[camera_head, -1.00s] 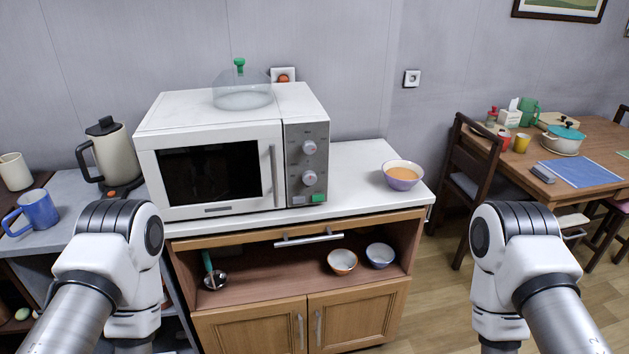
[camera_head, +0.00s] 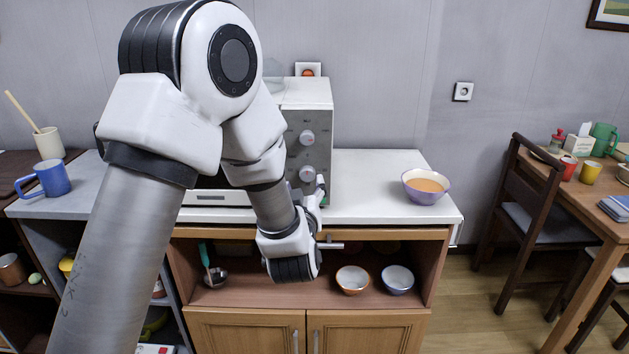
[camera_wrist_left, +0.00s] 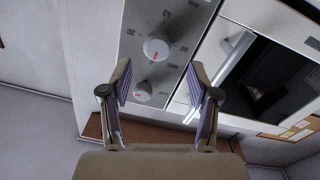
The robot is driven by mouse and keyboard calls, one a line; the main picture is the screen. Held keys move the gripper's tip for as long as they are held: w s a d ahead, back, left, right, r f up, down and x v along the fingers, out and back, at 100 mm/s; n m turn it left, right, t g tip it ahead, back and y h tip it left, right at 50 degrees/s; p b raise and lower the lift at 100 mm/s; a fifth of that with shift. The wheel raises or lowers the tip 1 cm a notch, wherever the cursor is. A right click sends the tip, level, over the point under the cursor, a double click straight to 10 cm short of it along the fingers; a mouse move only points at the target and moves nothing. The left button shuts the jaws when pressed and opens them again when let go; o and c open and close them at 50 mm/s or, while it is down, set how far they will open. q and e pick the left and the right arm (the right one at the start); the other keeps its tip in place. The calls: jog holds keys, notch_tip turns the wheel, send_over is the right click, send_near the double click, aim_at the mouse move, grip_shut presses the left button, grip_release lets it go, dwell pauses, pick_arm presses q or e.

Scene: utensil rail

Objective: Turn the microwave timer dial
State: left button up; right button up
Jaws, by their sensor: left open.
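The white microwave (camera_head: 320,94) stands on the counter, its front mostly hidden behind my left arm in the head view. Its grey control panel has an upper dial (camera_head: 307,138) and a lower dial (camera_head: 307,173). My left gripper (camera_head: 319,190) is just in front of the panel, near the lower dial. In the left wrist view, my left gripper (camera_wrist_left: 160,78) is open and empty. Beyond its fingers, a numbered dial (camera_wrist_left: 157,47) with a red mark faces the gap, and another dial (camera_wrist_left: 142,92) shows between the fingers. My right gripper is out of view.
A bowl of orange contents (camera_head: 426,186) stands on the counter to the right. Small bowls (camera_head: 352,280) and a green-handled utensil (camera_head: 212,268) are on the shelf below. A blue mug (camera_head: 50,178) is at left. The counter between microwave and bowl is clear.

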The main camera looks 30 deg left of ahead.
aim_at(307, 175)
pick_arm(q)
jog(key=x, duration=0.5)
jog(key=shift+d+f, duration=0.1)
jog(key=shift+d, duration=0.05)
jog(key=shift+w+a, duration=0.25)
jog(key=shift+d, duration=0.15)
jog(key=shift+c, duration=1.1)
jog(key=c, duration=0.9)
jog(key=shift+c, duration=0.2)
jog(key=shift+m+p, duration=0.3)
jog(key=shift+p, duration=0.1)
